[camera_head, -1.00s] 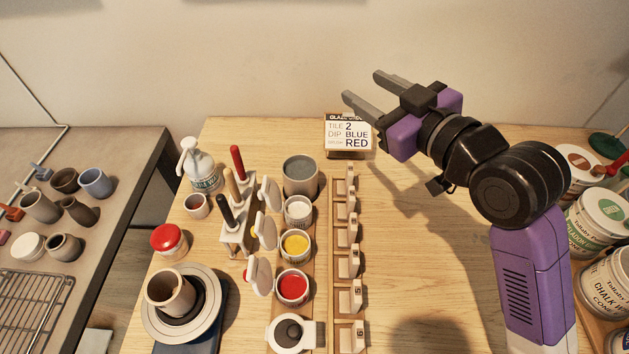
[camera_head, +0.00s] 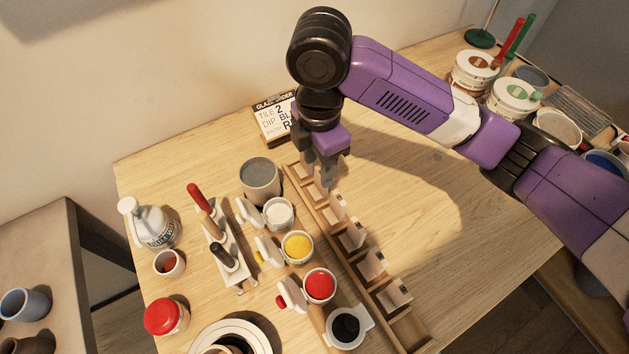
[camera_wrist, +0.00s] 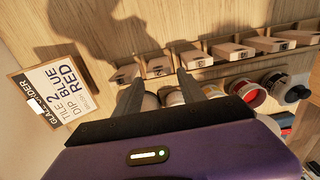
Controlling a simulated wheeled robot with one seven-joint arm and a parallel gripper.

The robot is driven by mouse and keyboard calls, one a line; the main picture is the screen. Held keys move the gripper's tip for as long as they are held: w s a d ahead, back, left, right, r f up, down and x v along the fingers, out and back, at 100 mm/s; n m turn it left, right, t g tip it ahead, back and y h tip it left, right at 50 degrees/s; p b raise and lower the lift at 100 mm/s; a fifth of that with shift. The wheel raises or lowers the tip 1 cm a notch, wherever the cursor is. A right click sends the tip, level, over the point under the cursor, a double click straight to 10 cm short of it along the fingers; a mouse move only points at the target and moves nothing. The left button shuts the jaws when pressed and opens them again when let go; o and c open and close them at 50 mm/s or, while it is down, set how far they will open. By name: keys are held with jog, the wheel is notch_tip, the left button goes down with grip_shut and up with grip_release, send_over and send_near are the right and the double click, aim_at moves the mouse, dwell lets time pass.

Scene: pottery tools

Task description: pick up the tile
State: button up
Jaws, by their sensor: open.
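Several pale tiles stand in a row in a long wooden rack (camera_head: 407,328), which also shows in the wrist view (camera_wrist: 225,70). The sign card (camera_head: 275,117) reads tile 2, dip blue, brush red. My gripper (camera_head: 324,182) is open and points down over the rack's far end, by the sign.
Left of the rack stand a grey pot (camera_head: 260,180), a white glaze cup (camera_head: 279,214), a yellow cup (camera_head: 298,247), a red cup (camera_head: 319,286) and a black-topped piece (camera_head: 346,326). A tool stand (camera_head: 225,255) is further left.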

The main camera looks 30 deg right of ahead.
aim_at(319, 192)
jog(key=f, duration=0.7)
jog(key=shift+d+f+p, duration=0.1)
jog(key=shift+d+p, duration=0.15)
jog(key=shift+p, duration=0.05)
grip_shut()
